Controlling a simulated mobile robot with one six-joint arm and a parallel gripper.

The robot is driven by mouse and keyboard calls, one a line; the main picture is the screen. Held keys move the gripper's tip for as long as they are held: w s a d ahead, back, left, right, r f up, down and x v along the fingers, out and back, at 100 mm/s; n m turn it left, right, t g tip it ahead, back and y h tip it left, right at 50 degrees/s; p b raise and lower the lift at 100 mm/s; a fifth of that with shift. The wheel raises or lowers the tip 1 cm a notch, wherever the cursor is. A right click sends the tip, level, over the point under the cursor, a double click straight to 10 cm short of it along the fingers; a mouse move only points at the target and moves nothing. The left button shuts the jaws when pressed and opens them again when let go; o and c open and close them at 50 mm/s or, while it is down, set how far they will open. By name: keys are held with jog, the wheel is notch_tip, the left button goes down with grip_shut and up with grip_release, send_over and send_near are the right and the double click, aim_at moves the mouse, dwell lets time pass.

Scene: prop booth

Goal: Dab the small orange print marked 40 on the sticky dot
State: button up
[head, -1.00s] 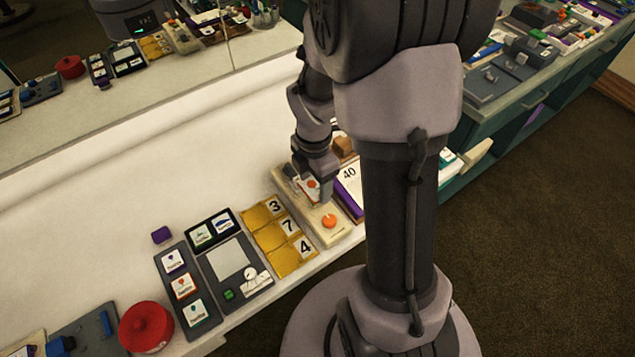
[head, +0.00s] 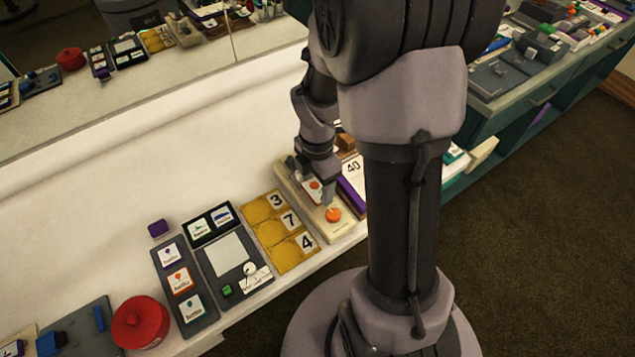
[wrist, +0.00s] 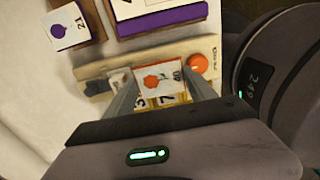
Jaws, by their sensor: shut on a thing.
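My gripper (wrist: 160,88) is shut on the small print (wrist: 162,80), a white card with an orange shape and a dark number too blurred to read. The card also shows in the head view (head: 315,187), over a long beige board (head: 342,229). The board bears a round orange dot (wrist: 197,63) near one end, also in the head view (head: 333,214). The held card is beside this dot, apart from it. I cannot tell whether the dot is the sticky one. A small grey piece (wrist: 121,78) is near the board's other end.
Yellow cards marked 3, 7 and 4 (head: 279,233) lie left of the board. A purple-edged pad marked 40 (head: 352,185) is right of it. A grey panel (head: 236,270), a red pot (head: 140,322) and a purple block (head: 158,228) stand further left. The white surface behind is clear.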

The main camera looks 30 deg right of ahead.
jog(key=shift+f, duration=0.55)
dwell(1.3)
notch_tip(320, 180, up, 6)
jog(key=p, duration=0.5)
jog(key=shift+r+p, duration=0.15)
jog(key=shift+p, duration=0.2)
